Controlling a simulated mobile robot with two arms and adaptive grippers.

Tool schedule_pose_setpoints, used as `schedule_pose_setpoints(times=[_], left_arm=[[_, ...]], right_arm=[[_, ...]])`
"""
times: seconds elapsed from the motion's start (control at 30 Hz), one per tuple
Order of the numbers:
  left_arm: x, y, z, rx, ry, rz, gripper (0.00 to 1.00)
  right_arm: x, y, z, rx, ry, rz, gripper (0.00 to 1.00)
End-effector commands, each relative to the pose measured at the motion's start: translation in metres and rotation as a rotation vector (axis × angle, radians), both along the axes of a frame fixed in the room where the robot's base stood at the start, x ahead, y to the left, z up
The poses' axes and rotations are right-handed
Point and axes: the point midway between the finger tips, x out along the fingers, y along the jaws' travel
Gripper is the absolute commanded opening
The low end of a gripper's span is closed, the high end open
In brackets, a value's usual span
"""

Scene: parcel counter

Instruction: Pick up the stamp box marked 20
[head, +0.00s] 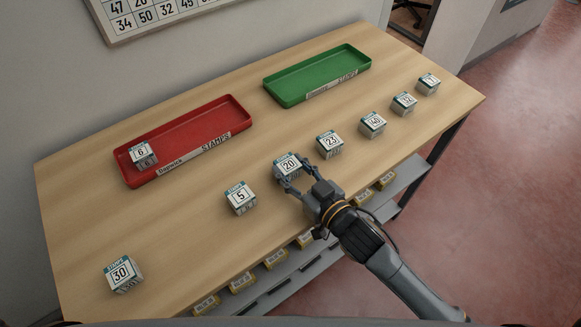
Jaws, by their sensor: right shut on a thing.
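The stamp box marked 20 (288,162) is a small white box with a teal edge, on the wooden table near its front middle. My right gripper (288,182) reaches in from the lower right and is shut on this box, with its fingers at the near side. The 20 on top shows clearly; the lower part of the box is partly hidden by the fingers. I cannot tell whether the box touches the table. My left gripper is not in view.
Box 5 (240,198) stands left of box 20 and box 23 (330,144) right of it. Several more boxes run to the far right; box 30 (123,273) is front left. A red tray (193,151) holding box 6 (142,154) and an empty green tray (318,75) lie behind.

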Motion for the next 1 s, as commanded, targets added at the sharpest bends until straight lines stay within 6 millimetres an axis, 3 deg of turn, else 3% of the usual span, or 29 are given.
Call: schedule_pose_setpoints(times=[0.17, 1.0], left_arm=[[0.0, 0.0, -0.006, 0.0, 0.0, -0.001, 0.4], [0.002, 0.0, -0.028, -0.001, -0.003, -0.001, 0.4]], right_arm=[[-0.005, -0.004, 0.0, 0.0, 0.0, 0.0, 0.12], [-0.111, -0.081, 0.0, 0.0, 0.002, 0.0, 0.12]])
